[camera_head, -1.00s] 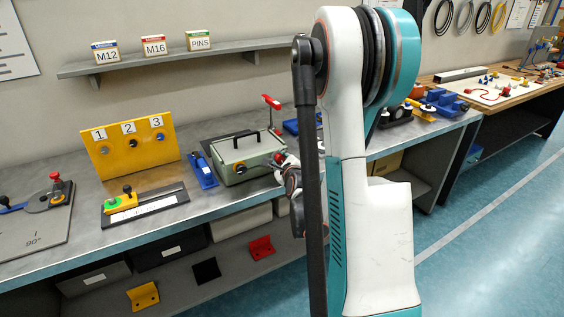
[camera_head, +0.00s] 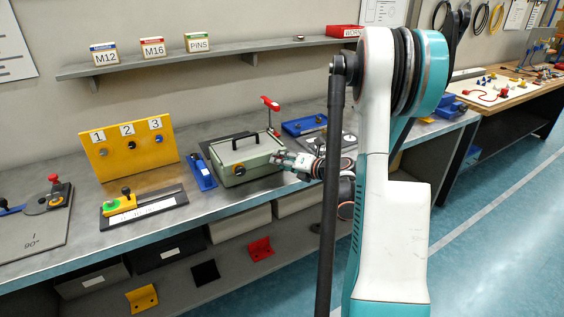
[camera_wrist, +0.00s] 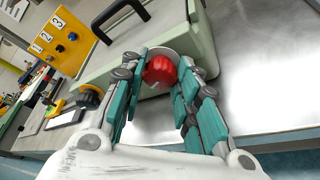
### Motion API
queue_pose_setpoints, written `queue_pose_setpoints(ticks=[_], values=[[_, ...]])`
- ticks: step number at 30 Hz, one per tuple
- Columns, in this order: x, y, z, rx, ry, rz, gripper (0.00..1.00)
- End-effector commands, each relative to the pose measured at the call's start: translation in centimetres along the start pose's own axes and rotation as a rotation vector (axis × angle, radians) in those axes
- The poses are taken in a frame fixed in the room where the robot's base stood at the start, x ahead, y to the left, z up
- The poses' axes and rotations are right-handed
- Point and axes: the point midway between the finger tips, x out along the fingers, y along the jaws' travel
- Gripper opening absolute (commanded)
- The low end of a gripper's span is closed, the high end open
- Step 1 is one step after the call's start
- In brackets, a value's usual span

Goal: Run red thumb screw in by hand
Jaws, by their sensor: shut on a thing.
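The red thumb screw (camera_wrist: 160,71) shows in the wrist view as a round red knob on the front of a grey-green box (camera_wrist: 205,40). My gripper (camera_wrist: 161,80) has its two teal fingers on either side of the knob and is shut on it. In the head view my gripper (camera_head: 284,161) reaches the right part of the front of the same box (camera_head: 247,160). The knob itself is hidden there by my fingers. Its shaft and thread cannot be seen in either view.
A black knob (camera_head: 239,170) sits on the box front, and a red-handled clamp (camera_head: 271,103) stands behind the box. A blue fixture (camera_head: 200,172) and a yellow numbered panel (camera_head: 130,149) stand to the left. Bare grey bench (camera_wrist: 250,100) lies to the right in the wrist view.

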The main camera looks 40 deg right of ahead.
Motion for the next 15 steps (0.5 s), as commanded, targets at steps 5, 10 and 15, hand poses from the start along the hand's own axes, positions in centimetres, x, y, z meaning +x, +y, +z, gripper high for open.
queue_pose_setpoints(ticks=[5, 10, 15], values=[[0.06, -0.22, -0.10, 0.163, 0.002, 0.070, 0.08], [0.13, -0.26, -0.16, 0.315, 0.002, 0.133, 0.31], [0.12, -0.19, -0.16, 0.307, 0.002, 0.128, 0.53]])
